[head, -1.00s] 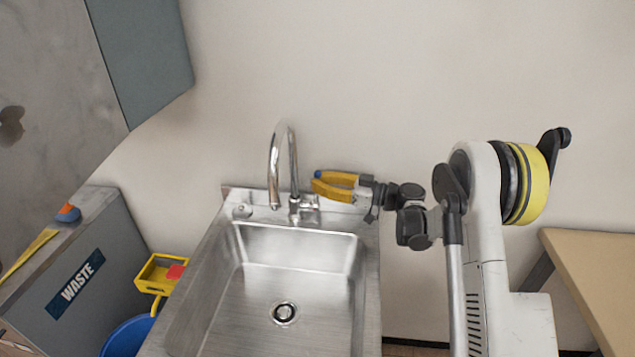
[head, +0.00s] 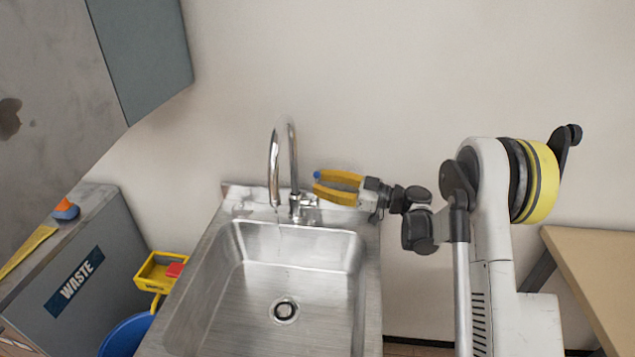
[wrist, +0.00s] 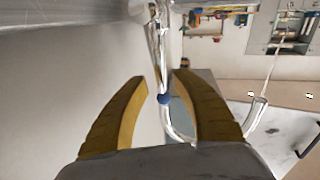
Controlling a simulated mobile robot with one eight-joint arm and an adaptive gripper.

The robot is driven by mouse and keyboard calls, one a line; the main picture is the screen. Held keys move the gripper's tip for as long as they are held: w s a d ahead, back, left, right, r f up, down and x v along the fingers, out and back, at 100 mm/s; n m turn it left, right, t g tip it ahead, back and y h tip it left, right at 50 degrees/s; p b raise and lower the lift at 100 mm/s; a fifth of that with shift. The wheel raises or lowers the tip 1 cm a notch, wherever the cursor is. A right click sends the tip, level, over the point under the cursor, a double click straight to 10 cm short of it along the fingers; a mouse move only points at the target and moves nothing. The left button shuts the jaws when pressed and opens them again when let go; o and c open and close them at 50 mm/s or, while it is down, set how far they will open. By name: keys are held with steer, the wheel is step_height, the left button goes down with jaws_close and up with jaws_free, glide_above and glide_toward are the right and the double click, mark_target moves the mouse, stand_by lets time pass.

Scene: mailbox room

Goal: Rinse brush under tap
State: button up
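The chrome tap (head: 293,165) stands at the back of the steel sink (head: 362,285), its spout curving over the basin. A thin stream of water (head: 279,232) falls from the spout. My gripper (head: 316,189) is just right of the tap, its yellow fingers apart with nothing held. In the wrist view a blue knob (wrist: 164,98) on the tap shows between the open fingers; I cannot tell if they touch it. I see no clear brush. A small orange and blue object (head: 66,209) lies on the waste cabinet; I cannot tell what it is.
The grey waste cabinet (head: 92,305) stands left, with a yellow strip (head: 28,249) on top. A yellow tray (head: 150,284) holding a red block (head: 175,270) and a blue bucket (head: 125,336) sit beside the sink. A tan table (head: 595,265) is at right. The basin is empty.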

steer(key=v, duration=1.1)
steer(key=shift+f, duration=0.1)
